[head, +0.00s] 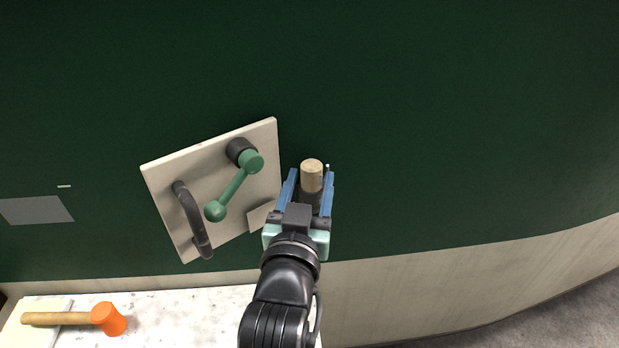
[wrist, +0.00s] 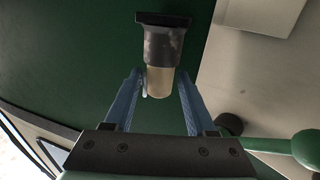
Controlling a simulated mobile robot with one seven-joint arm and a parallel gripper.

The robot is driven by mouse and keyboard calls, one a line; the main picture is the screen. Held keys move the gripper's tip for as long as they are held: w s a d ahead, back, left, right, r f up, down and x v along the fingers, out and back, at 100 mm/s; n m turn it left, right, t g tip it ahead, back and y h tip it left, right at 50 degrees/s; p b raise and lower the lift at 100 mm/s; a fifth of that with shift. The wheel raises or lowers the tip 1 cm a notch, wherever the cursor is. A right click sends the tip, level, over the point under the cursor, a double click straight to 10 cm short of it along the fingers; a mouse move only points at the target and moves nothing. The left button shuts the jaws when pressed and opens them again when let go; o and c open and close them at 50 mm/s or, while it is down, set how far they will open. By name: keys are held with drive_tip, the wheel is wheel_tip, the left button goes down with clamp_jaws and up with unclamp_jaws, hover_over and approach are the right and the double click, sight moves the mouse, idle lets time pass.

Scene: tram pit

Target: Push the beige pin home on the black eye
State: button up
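The beige pin (head: 311,168) stands out from the dark green wall, with its round pale end towards me. In the wrist view the pin (wrist: 159,84) sticks out of the black eye (wrist: 163,45), which is fixed to the wall by a dark flat plate. The eye (head: 311,197) is partly hidden between my fingers in the head view. My gripper (head: 311,173) is open, its blue fingers on either side of the pin. In the wrist view my gripper (wrist: 159,76) shows a gap on the right; the left finger is close to the pin, contact unclear.
A beige panel (head: 180,172) with a green crank (head: 232,187) and a dark curved handle (head: 192,215) is close on the left. An orange mallet (head: 107,318) lies on a pale speckled surface (head: 180,312) below left. The wall to the right is clear.

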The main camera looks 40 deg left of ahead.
drive_tip(key=shift+o, duration=1)
drive_tip(key=shift+f, duration=0.1)
drive_tip(key=shift+s+d, duration=0.2)
drive_tip(key=shift+s, duration=0.1)
drive_tip(key=p+v, duration=0.1)
drive_tip(key=v, duration=1.1)
drive_tip(key=shift+d, duration=0.15)
